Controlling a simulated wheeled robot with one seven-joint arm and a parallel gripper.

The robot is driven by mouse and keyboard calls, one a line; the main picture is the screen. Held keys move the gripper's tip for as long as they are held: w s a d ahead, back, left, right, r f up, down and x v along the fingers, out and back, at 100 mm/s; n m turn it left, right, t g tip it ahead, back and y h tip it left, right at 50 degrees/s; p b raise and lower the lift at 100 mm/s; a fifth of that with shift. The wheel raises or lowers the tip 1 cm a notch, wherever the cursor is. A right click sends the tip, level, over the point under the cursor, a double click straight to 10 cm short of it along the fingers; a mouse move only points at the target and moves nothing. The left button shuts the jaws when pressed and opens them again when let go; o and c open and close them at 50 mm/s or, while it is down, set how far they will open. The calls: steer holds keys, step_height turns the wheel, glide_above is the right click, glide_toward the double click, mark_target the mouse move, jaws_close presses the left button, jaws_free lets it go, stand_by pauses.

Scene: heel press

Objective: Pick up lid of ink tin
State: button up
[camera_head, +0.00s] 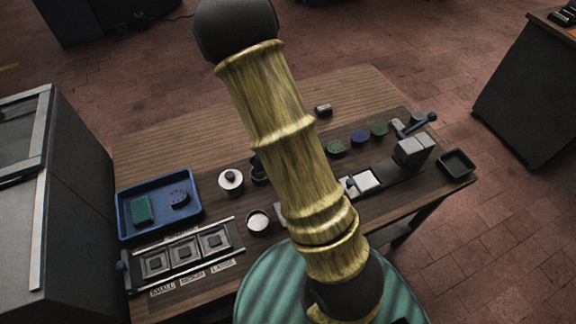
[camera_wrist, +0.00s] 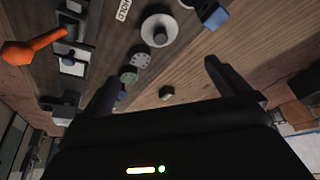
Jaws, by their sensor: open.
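A round pale piece with a dark knob on top (camera_head: 231,180) stands right of the blue tray in the head view; it looks like the lidded ink tin, though I cannot be sure. It also shows at the top of the wrist view (camera_wrist: 158,28). Whether its lid is a separate piece is too small to tell. My gripper (camera_wrist: 165,82) is open, with its two dark fingers apart and nothing between them. The knobbed piece is beyond the fingertips, apart from them. In the head view my arm hides the gripper and part of the table.
A blue tray (camera_head: 126,233) holds a green block and a dark blue piece. A small grey cylinder (camera_head: 323,109) lies at the table's back. Green and blue round pads (camera_head: 358,137), a press with a blue-knobbed lever (camera_head: 410,150) and a black dish (camera_head: 457,164) are right.

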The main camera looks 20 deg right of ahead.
steer(key=b+x, duration=0.2)
steer(key=x, duration=0.8)
steer(key=shift+w+d+f, duration=0.1)
steer(key=shift+w+f, duration=0.05)
steer(key=shift+f, duration=0.2)
steer(key=shift+p+x, duration=0.5)
steer(key=shift+x, duration=2.05)
steer(key=shift+f, duration=0.1)
steer(key=c, duration=0.8)
